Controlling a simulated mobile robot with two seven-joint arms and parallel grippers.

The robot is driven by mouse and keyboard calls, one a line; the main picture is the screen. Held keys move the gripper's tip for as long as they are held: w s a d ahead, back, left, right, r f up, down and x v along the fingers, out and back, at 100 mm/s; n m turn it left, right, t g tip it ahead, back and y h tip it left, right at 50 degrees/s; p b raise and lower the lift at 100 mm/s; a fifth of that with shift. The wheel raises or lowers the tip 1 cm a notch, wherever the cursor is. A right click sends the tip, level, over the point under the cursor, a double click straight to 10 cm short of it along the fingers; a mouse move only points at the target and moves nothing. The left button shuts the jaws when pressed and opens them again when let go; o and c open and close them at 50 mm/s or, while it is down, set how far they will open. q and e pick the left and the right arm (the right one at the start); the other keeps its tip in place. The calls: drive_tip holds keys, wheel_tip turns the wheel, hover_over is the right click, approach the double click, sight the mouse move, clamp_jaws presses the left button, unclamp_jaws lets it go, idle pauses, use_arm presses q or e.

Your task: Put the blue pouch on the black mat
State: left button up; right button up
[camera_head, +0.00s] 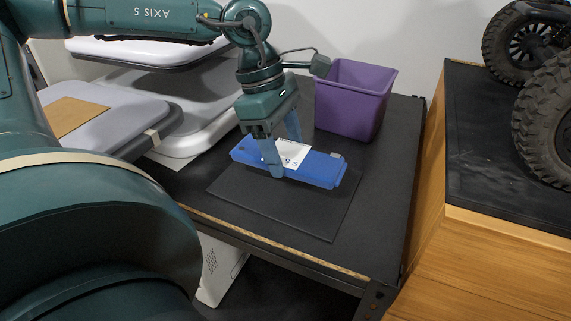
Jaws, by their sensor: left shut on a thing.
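The blue pouch (322,170) has a white label on top and shows at the middle of the head view. It is over the far part of the black mat (287,205), which lies flat on the dark table. I cannot tell whether the pouch touches the mat or is just above it. My left gripper (284,155) points down from above and is shut on the pouch, with its light blue fingers on the near and far sides. The fingers and label hide part of the pouch. My right gripper is not in view.
A purple bin (352,100) stands behind the pouch on the dark table (385,190). A wooden cabinet (500,255) with a black top and large black wheels (545,120) stands at the right. White and grey equipment (110,115) is at the left.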

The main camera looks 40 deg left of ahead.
use_arm(q)
drive_tip(key=shift+f+b, duration=0.3)
drive_tip(key=shift+f, duration=1.65)
drive_tip(key=o, duration=1)
drive_tip(key=shift+c, duration=0.2)
drive_tip(key=shift+r+p, duration=0.3)
drive_tip(key=p+v, duration=0.1)
drive_tip(key=v, duration=1)
drive_tip(key=shift+s+a+r, duration=0.1)
drive_tip(key=shift+a+r, duration=0.05)
drive_tip(key=shift+r, duration=0.2)
